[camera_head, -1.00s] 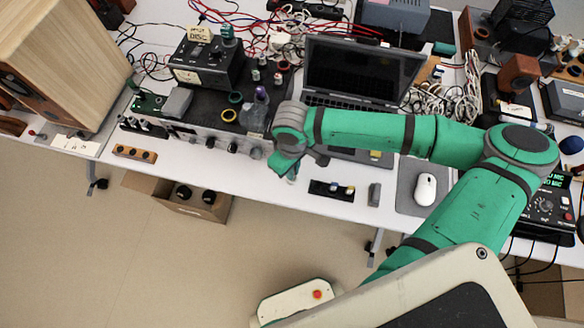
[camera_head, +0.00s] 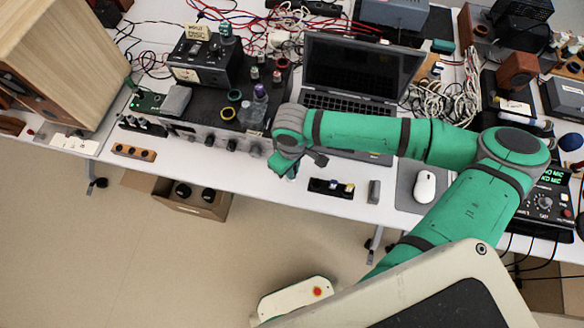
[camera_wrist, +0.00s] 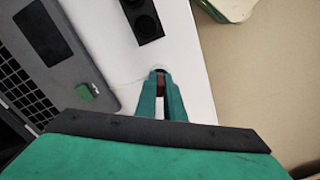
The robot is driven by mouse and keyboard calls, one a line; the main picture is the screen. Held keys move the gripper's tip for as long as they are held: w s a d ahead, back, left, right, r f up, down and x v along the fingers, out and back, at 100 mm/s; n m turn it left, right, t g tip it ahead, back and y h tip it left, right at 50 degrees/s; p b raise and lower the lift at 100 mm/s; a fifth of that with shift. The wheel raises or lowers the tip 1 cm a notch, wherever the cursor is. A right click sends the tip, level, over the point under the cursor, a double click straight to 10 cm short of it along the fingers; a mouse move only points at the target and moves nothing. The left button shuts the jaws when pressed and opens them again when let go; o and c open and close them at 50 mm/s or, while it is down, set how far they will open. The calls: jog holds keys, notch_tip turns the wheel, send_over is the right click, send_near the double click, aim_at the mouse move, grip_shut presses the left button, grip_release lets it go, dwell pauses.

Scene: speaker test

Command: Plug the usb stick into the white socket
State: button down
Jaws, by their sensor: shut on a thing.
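My gripper (camera_wrist: 161,94) points down at the white table in the wrist view, with its green fingers closed around a small dark red thing (camera_wrist: 160,86), likely the usb stick. Its shape is mostly hidden by the fingers. In the head view my gripper (camera_head: 285,167) is over the table's front part, left of a black holder (camera_head: 318,186).
A laptop (camera_head: 362,68) stands behind the holder and a grey block (camera_head: 374,192) lies right of it. A white mouse (camera_head: 425,187) lies on a grey pad. An amplifier (camera_head: 210,140) stands left of my gripper. The table's front edge is close.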

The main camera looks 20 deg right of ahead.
jog(key=shift+f, duration=0.25)
dwell(0.3)
jog(key=c, duration=1.4)
grip_release()
jog(key=shift+r, duration=2.55)
